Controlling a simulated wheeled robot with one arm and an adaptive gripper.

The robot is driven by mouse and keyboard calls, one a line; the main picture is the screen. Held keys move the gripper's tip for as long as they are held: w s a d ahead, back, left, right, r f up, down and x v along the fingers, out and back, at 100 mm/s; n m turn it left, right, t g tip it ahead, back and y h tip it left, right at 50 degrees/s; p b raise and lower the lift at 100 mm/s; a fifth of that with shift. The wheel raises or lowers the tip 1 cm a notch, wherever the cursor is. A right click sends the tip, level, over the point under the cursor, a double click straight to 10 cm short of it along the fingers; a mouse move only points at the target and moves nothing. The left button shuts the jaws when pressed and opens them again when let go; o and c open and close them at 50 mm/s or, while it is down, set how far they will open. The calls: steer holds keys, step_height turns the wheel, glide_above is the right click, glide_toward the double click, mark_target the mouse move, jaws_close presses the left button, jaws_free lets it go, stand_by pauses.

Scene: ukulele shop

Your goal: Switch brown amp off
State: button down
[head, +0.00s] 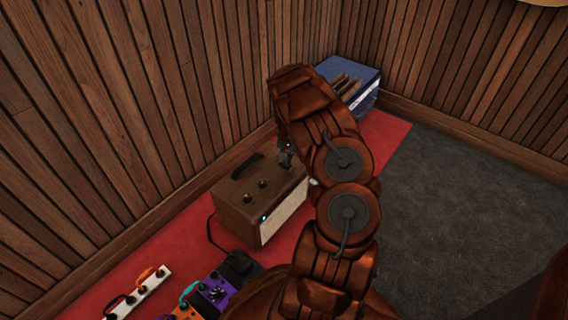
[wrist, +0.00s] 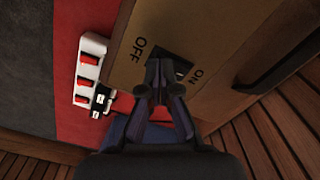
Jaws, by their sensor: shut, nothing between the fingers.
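The brown amp (head: 240,205) stands on the red carpet by the wall, with knobs and a handle on its top and a pale grille on one side. In the wrist view, its panel (wrist: 130,70) carries the words OFF and ON on either side of a dark switch (wrist: 183,68). My gripper (wrist: 159,64) is shut and empty, its tips over or at the switch; I cannot tell if they touch. The fingers partly hide the switch, so its position is unclear. In the head view, my gripper (head: 286,156) is just above the amp's far right corner.
A blue crate (head: 355,97) stands behind the amp near the corner. A white power strip (wrist: 90,65) with red switches lies on the carpet beside the amp. Several pedals (head: 210,292) lie at the lower left. Grey carpet (head: 440,200) to the right is clear.

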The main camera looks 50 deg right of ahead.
steer(key=shift+f, duration=0.2)
steer(key=shift+r+p, duration=1.7)
steer(key=shift+r, duration=1.8)
steer(key=shift+a+r, duration=0.1)
steer(key=shift+r, duration=0.2)
steer(key=s+a+r+n+p, duration=0.15)
steer(key=a+r+p, duration=0.45)
steer(key=r, duration=0.7)
steer(key=s+a+r+n+g+p, duration=0.1)
steer(key=s+a+r+p, duration=0.2)
steer(key=a+r+p, duration=0.7)
steer(key=s+a+r+n+p, duration=0.1)
steer(key=s+a+r+p, duration=0.15)
steer(key=r, duration=1.25)
steer(key=s+a+r+n+p, duration=0.7)
steer(key=s+a+r+p, duration=1.3)
steer(key=r, duration=0.6)
steer(key=s+a, duration=0.2)
steer(key=s, duration=0.1)
steer(key=shift+a+g+p, duration=0.25)
steer(key=shift+g+p, duration=0.05)
steer(key=shift+g, duration=0.1)
